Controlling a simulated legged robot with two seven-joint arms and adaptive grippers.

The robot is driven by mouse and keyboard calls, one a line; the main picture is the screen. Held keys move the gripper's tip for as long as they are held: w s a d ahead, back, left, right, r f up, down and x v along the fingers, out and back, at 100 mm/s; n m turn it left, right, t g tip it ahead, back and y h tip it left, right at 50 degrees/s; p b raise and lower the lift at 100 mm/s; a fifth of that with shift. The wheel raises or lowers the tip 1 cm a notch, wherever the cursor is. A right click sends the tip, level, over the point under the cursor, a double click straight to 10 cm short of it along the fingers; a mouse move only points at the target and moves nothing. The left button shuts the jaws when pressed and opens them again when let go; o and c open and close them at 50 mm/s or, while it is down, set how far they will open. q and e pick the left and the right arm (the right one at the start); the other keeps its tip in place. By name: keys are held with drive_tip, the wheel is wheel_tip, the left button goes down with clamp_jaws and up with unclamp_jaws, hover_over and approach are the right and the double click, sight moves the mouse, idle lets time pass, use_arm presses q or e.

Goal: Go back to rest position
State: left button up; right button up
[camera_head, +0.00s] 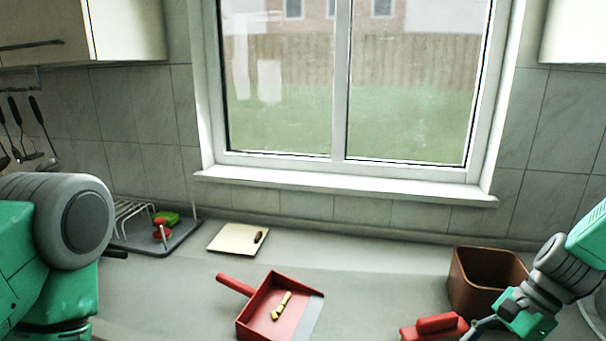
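My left arm (45,250) fills the left edge of the head view, and its gripper is not in view. My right arm comes in from the right. Its gripper (482,326) points left and down at the bottom right, beside a red brush-like object (436,325). A grey finger reaches to that object's right end. The frame cuts off the lower part, so I cannot tell whether the finger touches it or the gripper is open or shut.
A red dustpan (257,318) with a yellow piece (282,305) in it lies on the grey counter (360,275). A brown bin (485,282) stands behind the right gripper. A cutting board (228,241) and dish rack (150,226) stand at the back left. The middle counter is clear.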

drive_tip(key=s+a+f+n+t+h, duration=0.1)
drive_tip(key=s+a+f+n+h, duration=0.15)
drive_tip(key=s+f+n, duration=0.8)
drive_tip(key=s+a+f+n+h, duration=0.1)
drive_tip(key=s+f+n+h, duration=0.2)
drive_tip(key=s+f+n, duration=0.7)
use_arm(q)
wheel_tip(320, 180, down, 11)
drive_tip(key=b, duration=1.1)
use_arm(e)
wheel_tip(320, 180, down, 9)
drive_tip(key=s+m, duration=0.2)
drive_tip(key=m, duration=0.1)
drive_tip(key=shift+s+m, duration=0.2)
drive_tip(key=shift+m, duration=0.15)
use_arm(q)
drive_tip(key=shift+w, duration=0.1)
use_arm(e)
drive_tip(key=shift+a+r, duration=0.1)
drive_tip(key=shift+r, duration=0.05)
drive_tip(key=shift+w, duration=0.1)
